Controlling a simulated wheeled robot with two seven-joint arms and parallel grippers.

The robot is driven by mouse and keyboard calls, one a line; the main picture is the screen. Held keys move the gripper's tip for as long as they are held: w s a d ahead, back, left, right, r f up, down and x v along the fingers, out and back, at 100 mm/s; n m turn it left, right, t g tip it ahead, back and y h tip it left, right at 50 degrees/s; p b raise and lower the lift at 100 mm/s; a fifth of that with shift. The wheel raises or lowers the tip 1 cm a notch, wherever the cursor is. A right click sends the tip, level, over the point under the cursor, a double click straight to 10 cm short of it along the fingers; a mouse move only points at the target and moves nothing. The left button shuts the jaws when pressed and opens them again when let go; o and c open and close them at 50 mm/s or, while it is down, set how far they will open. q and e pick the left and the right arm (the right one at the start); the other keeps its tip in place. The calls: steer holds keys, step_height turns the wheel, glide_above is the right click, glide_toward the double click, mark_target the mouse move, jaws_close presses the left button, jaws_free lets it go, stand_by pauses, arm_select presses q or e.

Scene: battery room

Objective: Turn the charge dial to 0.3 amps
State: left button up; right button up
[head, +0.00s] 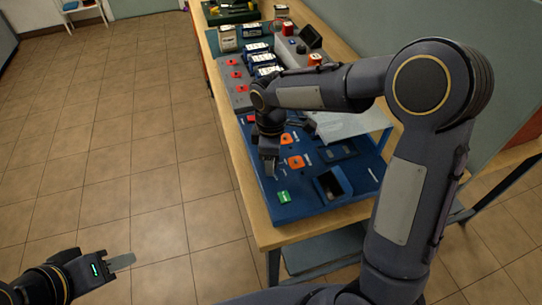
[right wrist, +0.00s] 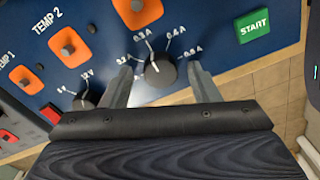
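The charge dial (right wrist: 159,73) is a round black knob on the blue panel in the right wrist view. Labels around it read 0.2, 0.3 A, 0.4 A and 0.5 A. Its pointer is too small to read surely. My right gripper (right wrist: 160,85) is open, one finger on each side of the dial, with a gap showing on both sides. In the head view the right gripper (head: 268,168) is over the panel's near left part and hides the dial. My left gripper (head: 122,262) is over the floor at lower left, away from the bench; its finger gap is not visible.
A green START button (right wrist: 255,25) is close to the dial. A voltage knob (right wrist: 86,100) marked 6 V and 12 V is beside the left finger. Batteries (head: 258,54) stand farther back.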

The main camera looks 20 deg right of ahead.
step_height(320, 180, up, 8)
steer(key=shift+f, duration=0.1)
stand_by(0.6)
stand_by(0.3)
steer(key=s+d+m+t+y, duration=0.2)
steer(key=s+m, duration=0.5)
steer(key=s, duration=0.4)
steer(key=s+d+m+t+y, duration=0.1)
steer(key=s+d+m+t, duration=0.2)
steer(key=s+m, duration=0.5)
steer(key=s+d, duration=0.1)
steer(key=s, duration=0.2)
steer(key=shift+s+d+r+m+t+y, duration=0.15)
steer(key=shift+d+r+m+t+y, duration=0.15)
steer(key=shift+d+y, duration=0.1)
